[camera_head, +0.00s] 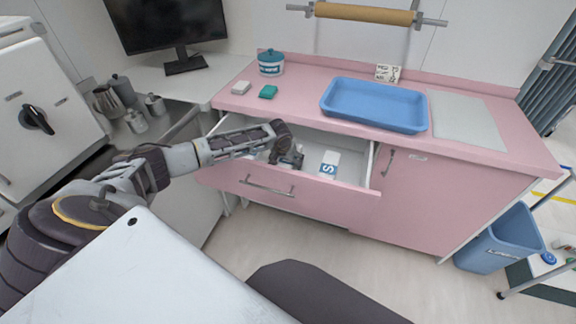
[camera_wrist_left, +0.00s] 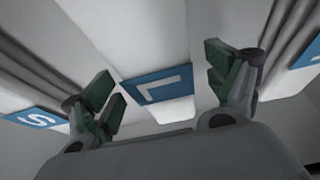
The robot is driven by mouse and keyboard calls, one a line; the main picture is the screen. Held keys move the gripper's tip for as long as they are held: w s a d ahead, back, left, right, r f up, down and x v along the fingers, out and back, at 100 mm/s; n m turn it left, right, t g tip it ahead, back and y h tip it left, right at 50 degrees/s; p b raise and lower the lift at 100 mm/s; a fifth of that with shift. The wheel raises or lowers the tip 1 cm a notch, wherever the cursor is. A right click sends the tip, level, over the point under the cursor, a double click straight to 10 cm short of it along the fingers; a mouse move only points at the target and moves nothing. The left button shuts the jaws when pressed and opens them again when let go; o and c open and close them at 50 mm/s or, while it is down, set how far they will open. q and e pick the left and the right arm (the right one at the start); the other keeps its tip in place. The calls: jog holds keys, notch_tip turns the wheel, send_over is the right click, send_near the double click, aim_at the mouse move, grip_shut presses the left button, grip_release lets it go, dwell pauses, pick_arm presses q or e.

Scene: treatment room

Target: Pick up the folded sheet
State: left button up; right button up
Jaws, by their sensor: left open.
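A pink drawer (camera_head: 250,179) under the counter is pulled open. In it lies a white folded piece with a blue S label (camera_head: 328,166), right of my left gripper (camera_head: 288,160). In the left wrist view, my left gripper (camera_wrist_left: 160,82) is open, its green-padded fingers on either side of a white folded piece with a blue L label (camera_wrist_left: 158,86). The S label (camera_wrist_left: 38,118) shows at the left there. I cannot tell whether the fingers touch the L piece. In the head view my gripper mostly hides it. My right gripper is not in view.
The drawer's walls stand close around the gripper. On the pink counter (camera_head: 300,112) are a blue tray (camera_head: 375,123), a white mat (camera_head: 466,121), a lidded tub (camera_head: 271,68) and small white and teal items. A blue bin (camera_head: 498,243) stands on the floor at right.

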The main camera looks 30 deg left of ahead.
pick_arm(q)
jog(key=shift+w+f, duration=0.25)
jog(key=shift+f, duration=0.45)
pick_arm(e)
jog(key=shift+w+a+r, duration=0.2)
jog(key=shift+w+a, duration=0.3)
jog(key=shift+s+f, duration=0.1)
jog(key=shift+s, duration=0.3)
pick_arm(q)
jog(key=c, duration=1.1)
jog(key=shift+c, duration=0.8)
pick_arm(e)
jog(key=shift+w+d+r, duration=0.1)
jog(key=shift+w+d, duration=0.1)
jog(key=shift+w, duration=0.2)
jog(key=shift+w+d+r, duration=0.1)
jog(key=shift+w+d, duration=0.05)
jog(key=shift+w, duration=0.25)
